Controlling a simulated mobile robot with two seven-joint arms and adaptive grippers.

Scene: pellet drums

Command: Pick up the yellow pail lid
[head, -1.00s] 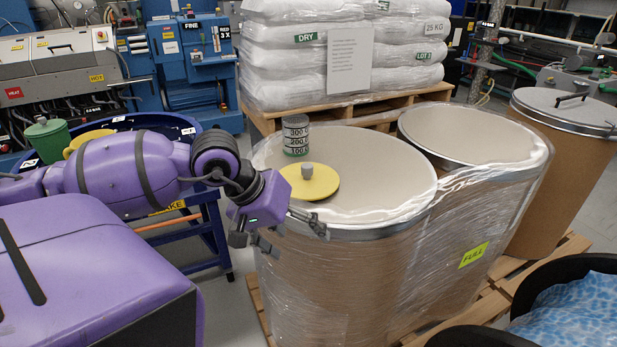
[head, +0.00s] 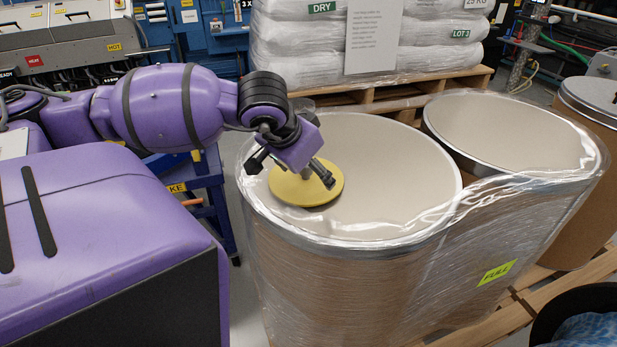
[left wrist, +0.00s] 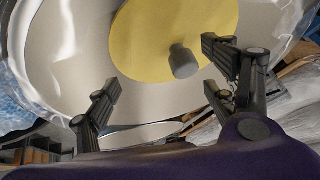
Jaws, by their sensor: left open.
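The yellow pail lid (head: 310,192) lies flat on the pale top of the near-left wrapped drum, by its left rim. In the left wrist view the lid (left wrist: 150,40) is a yellow disc with a grey knob (left wrist: 184,62). My left gripper (head: 290,170) is open above the lid and hides part of it, including the knob, in the head view. In the left wrist view the fingers (left wrist: 160,88) are spread, with the knob beyond the tips, nearer the right finger. I cannot tell whether anything touches. My right gripper is not in view.
The near-left drum (head: 350,280) is wrapped in clear film with a second drum (head: 510,135) to its right. Both stand on a wooden pallet (head: 510,325). Stacked white sacks (head: 300,60) stand behind. The drum top right of the lid is clear.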

